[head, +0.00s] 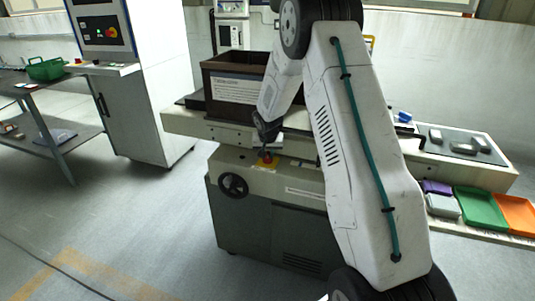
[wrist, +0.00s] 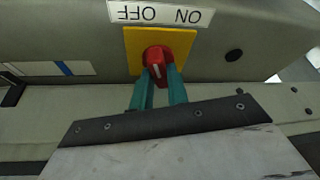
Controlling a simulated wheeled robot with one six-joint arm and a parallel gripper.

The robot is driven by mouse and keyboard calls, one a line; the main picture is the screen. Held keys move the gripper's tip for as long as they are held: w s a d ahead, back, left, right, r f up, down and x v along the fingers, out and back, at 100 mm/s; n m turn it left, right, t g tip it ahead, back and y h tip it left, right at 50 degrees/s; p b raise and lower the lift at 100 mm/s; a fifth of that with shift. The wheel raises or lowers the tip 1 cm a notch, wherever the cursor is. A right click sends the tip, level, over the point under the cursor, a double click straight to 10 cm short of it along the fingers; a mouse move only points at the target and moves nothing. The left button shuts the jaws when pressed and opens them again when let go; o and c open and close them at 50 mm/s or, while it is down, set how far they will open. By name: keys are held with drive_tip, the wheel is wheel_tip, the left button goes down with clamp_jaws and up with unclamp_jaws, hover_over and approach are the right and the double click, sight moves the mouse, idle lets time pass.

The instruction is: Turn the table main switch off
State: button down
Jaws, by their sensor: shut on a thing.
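The table main switch is a red rotary knob (wrist: 156,60) on a yellow plate (wrist: 133,42). The knob has a short white mark, tilted slightly off the line of the fingers. My gripper (wrist: 160,74) has two teal fingers shut on the knob's near part. In the head view the red knob (head: 267,157) sits on the machine's front, with my gripper (head: 264,147) at it. The fingers hide part of the knob.
A black handwheel (head: 233,186) is left of the switch on the machine front. A brown tank (head: 236,84) stands on the machine above. A control cabinet (head: 150,90) stands at the left. Coloured trays (head: 480,210) lie at the right. The floor in front is open.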

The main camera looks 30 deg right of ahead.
drive_tip(key=shift+d+n+t+y, duration=0.15)
drive_tip(key=shift+n+y, duration=0.35)
drive_tip(key=shift+n, duration=0.75)
drive_tip(key=shift+n+t+y, duration=0.25)
drive_tip(key=shift+n+y, duration=0.25)
drive_tip(key=shift+n, duration=0.75)
drive_tip(key=c, duration=1.4)
unclamp_jaws()
drive_tip(key=shift+o, duration=0.2)
drive_tip(key=v, duration=0.7)
drive_tip(key=shift+r, duration=0.4)
drive_tip(key=shift+s, duration=0.2)
